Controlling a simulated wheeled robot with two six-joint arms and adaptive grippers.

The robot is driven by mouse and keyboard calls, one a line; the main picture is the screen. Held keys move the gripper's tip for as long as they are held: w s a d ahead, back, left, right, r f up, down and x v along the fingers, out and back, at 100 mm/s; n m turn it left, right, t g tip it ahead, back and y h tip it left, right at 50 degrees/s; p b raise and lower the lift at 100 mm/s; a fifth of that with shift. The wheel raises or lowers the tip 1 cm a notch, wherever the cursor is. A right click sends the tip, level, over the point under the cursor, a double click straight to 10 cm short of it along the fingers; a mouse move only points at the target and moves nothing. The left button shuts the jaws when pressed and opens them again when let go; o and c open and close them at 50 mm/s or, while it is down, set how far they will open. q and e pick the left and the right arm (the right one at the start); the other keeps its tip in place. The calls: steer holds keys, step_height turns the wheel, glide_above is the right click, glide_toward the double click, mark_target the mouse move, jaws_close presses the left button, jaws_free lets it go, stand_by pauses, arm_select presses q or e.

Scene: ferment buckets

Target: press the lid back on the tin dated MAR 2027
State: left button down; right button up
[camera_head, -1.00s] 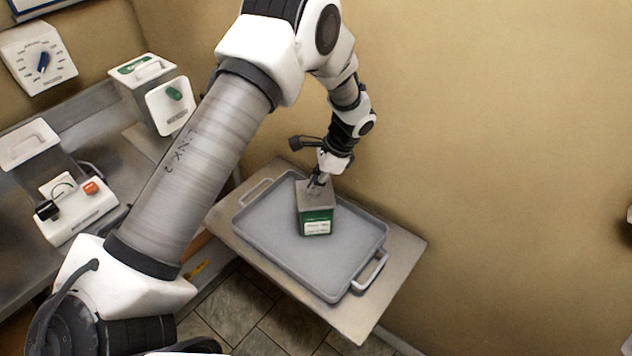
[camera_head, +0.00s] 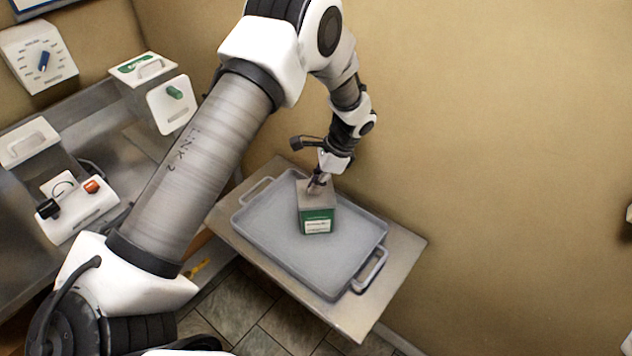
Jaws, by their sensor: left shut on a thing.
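A green tin (camera_head: 318,222) with a white label and a grey top stands upright in a grey tray (camera_head: 262,240) on a small table. The label's print is too small to read. My left gripper (camera_head: 317,186) is directly over the tin, pointing down, with its fingertips at the tin's top. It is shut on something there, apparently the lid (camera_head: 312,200). I cannot tell whether the lid is fully seated on the tin. My right gripper is not in view.
The tray has two handles and is otherwise empty. The table (camera_head: 400,265) stands against a tan wall. At the left, a metal counter (camera_head: 20,195) holds white devices, one with an orange button (camera_head: 92,186). Tiled floor shows below.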

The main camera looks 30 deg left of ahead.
arm_select(q)
steer(key=shift+f, duration=0.5)
stand_by(1.0)
steer(key=c, duration=0.7)
jaws_free()
steer(key=shift+r+p, duration=2.95)
steer(key=shift+r, duration=0.6)
jaws_close()
